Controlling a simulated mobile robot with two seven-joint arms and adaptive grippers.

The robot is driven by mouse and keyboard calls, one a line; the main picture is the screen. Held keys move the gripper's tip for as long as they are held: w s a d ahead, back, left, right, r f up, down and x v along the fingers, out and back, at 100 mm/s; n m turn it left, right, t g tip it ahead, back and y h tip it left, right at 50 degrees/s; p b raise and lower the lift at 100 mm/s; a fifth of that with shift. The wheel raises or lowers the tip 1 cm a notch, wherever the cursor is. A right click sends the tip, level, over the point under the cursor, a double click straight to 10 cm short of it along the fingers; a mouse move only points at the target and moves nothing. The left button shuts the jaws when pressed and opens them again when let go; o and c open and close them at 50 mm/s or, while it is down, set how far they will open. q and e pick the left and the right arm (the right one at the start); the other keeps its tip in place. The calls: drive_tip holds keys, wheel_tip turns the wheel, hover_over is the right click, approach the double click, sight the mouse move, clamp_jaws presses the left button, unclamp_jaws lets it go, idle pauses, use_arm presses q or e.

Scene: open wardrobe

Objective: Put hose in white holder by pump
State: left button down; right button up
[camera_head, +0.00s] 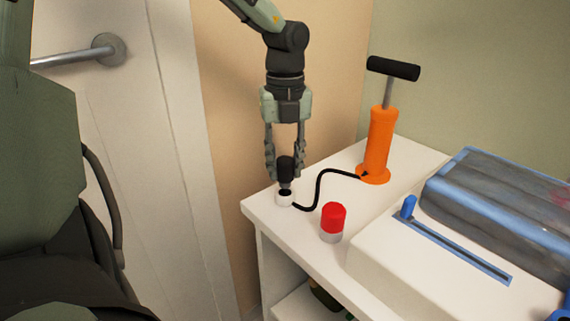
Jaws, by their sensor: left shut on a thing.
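The orange pump (378,145) with a black T-handle stands upright on the white cabinet top. Its thin black hose (320,185) curves from the pump's base to beside the small white holder (284,200) near the cabinet's left corner. My left gripper (285,170) points down over the holder, its fingers shut on the hose's black end piece (286,165). The end piece is upright, with its grey lower tip at the holder's opening. I cannot tell how deep the tip sits, or how the hose joins it. My right gripper is not in view.
A red-capped container (333,222) stands close to the right of the holder. A white box with a blue slider (408,207) and a grey-blue case (500,205) fill the right side. A door with a metal handle (80,55) is at left.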

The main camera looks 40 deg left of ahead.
sight(285, 176)
use_arm(q)
drive_tip(key=shift+b, duration=0.7)
idle(0.8)
drive_tip(key=shift+f+b, duration=1.5)
drive_tip(key=shift+b, duration=0.2)
drive_tip(key=c, duration=1.1)
unclamp_jaws()
drive_tip(key=shift+o, duration=0.2)
wheel_tip(285, 176, up, 12)
drive_tip(key=shift+r, duration=0.1)
drive_tip(key=shift+s, duration=0.1)
